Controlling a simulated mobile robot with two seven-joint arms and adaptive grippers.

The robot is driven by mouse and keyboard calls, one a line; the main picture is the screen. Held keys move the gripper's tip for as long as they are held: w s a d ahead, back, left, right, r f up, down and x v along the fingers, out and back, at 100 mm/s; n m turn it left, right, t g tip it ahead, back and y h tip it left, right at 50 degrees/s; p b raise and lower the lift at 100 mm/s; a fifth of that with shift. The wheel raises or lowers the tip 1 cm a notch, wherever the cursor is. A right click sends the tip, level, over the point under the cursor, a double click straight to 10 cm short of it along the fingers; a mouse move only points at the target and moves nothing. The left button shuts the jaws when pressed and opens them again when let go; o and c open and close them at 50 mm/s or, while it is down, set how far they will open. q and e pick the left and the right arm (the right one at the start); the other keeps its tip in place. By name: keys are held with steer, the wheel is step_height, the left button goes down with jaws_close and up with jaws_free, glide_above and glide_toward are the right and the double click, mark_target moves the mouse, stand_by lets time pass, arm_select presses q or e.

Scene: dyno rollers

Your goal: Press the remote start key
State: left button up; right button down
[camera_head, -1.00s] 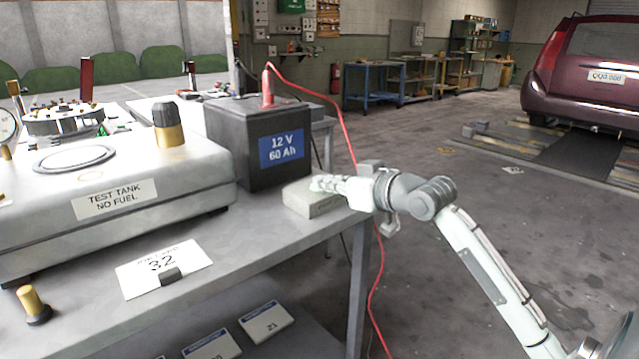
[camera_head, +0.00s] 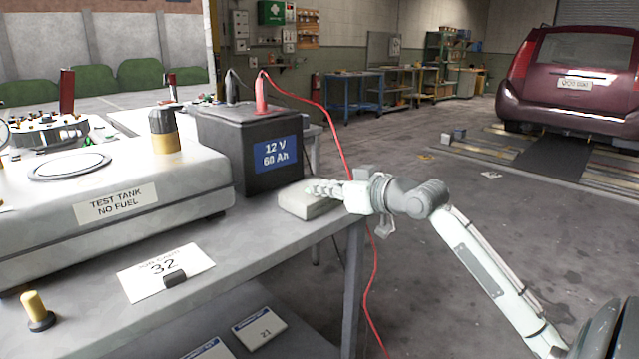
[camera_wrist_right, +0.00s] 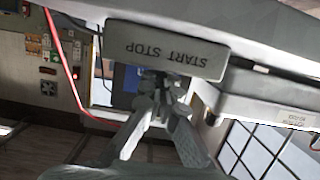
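A small pale grey box (camera_head: 306,205) sits at the right edge of the bench, in front of the battery. In the right wrist view its face (camera_wrist_right: 170,50) reads "START STOP", upside down. My right gripper (camera_head: 318,187) reaches in from the right, with its fingers over the top of this box. In the wrist view the fingertips (camera_wrist_right: 157,80) are drawn together at the box's edge below the lettering, with nothing seen between them. I cannot tell whether they touch the box. The key itself cannot be made out. My left gripper is not in view.
A black 12 V battery (camera_head: 225,148) with a red cable (camera_head: 345,160) stands behind the box. The test tank (camera_head: 60,215) fills the left of the bench (camera_head: 255,232).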

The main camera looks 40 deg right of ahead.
steer(key=v, duration=0.7)
steer(key=shift+s, duration=0.35)
steer(key=shift+r, duration=0.1)
stand_by(0.4)
steer(key=shift+s, duration=0.1)
